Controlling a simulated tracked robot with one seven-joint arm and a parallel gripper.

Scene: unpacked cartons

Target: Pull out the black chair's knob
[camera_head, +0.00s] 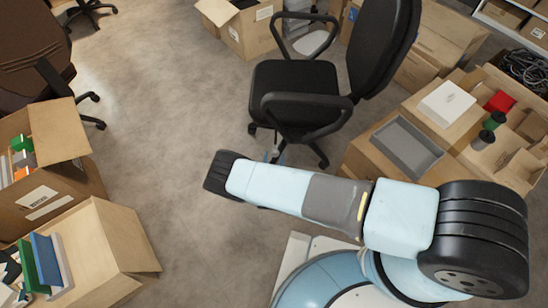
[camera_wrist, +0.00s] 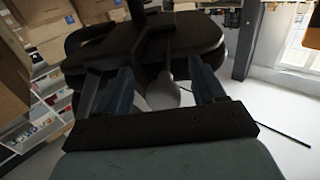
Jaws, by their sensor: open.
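The black chair (camera_head: 295,80) stands in the upper middle of the head view, with its seat and armrests facing me. In the wrist view its dark underside (camera_wrist: 115,48) fills the upper middle. A grey rounded piece (camera_wrist: 162,94), which looks like the chair's knob, hangs below it on a thin stem. My gripper (camera_wrist: 160,66) is open, with one blue finger on each side of the knob and gaps between. Whether the fingertips reach past the knob is hard to tell. In the head view my arm hides most of the gripper and the knob is not clear.
Open cartons (camera_head: 115,255) stand at the lower left, beside a brown chair (camera_head: 30,65). Cartons with a grey tray (camera_head: 404,147) stand to the right of the black chair. Another carton (camera_head: 250,30) is behind it. The floor (camera_head: 165,110) left of the chair is clear.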

